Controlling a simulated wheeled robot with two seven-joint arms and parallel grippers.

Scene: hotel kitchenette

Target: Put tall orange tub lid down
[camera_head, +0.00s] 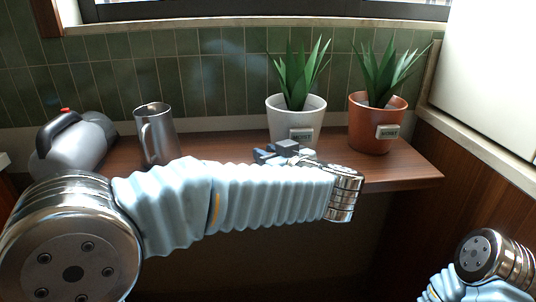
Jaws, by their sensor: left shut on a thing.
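My left arm reaches in from the left, across the front of the wooden counter. My left gripper (284,151) shows only in part above the sleeve, in front of the white plant pot. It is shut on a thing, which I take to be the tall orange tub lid. The lid itself cannot be made out; the gripper and my forearm hide what is held. No tall orange tub can be made out either. Only part of my right arm shows at the lower right; its gripper is out of view.
Bare counter shows between the pitcher and white pot, and at the right end.

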